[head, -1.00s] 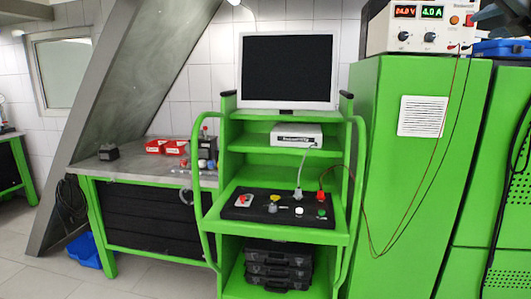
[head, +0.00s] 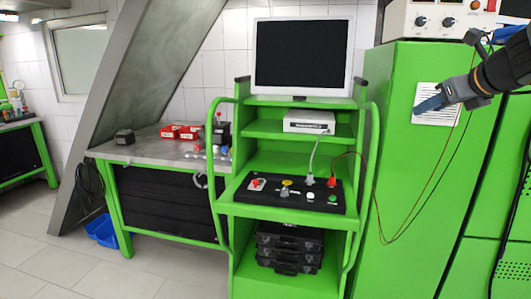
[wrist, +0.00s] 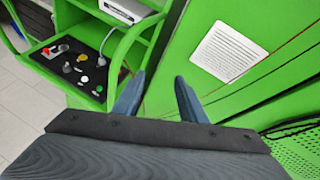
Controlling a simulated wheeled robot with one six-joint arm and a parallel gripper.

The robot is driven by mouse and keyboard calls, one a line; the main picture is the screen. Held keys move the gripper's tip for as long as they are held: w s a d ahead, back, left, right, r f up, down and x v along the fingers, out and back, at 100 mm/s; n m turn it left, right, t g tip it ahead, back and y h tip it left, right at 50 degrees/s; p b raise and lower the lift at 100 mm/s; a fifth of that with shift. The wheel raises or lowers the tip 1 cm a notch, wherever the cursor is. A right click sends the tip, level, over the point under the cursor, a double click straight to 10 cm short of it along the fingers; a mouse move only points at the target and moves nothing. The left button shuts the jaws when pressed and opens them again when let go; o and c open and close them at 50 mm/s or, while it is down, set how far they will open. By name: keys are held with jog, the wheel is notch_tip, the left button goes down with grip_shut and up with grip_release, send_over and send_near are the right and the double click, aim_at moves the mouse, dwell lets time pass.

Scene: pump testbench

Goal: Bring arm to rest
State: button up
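My gripper (head: 430,104) reaches in from the right in the head view, in front of the green cabinet (head: 415,185) and partly over its white label sheet (head: 428,92). In the wrist view my gripper (wrist: 160,80) has its two blue fingers apart with nothing between them. The label sheet (wrist: 229,51) shows to the right of the fingers there, and the black control panel (wrist: 75,65) to their left. I cannot tell the exact gap between the gripper and the cabinet.
The green test bench (head: 290,213) carries a monitor (head: 302,55), a white box (head: 309,121) and the control panel (head: 292,192). A power supply (head: 436,20) stands on the cabinet, with thin red and black cables hanging down. Floor (head: 170,272) is clear at lower left.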

jog(key=s+a+f+n+g+y, duration=0.1)
jog(key=s+a+f+n+g, duration=0.2)
jog(key=a+f+n, duration=0.55)
jog(key=s+a+f+n+g+y, duration=0.1)
jog(key=s+a+f+n+g, duration=0.3)
jog(key=f, duration=0.7)
jog(key=s+a+f+n+g+h, duration=0.1)
jog(key=s+a+f+n, duration=0.4)
jog(key=n, duration=0.5)
jog(key=s+a+f+n+g+h, duration=0.1)
jog(key=s+a+f+n+g, duration=0.2)
jog(key=s+f+n, duration=0.6)
jog(key=shift+s+a+f+n, duration=0.2)
jog(key=shift+a+f+n, duration=0.4)
jog(key=shift+a+n, duration=0.35)
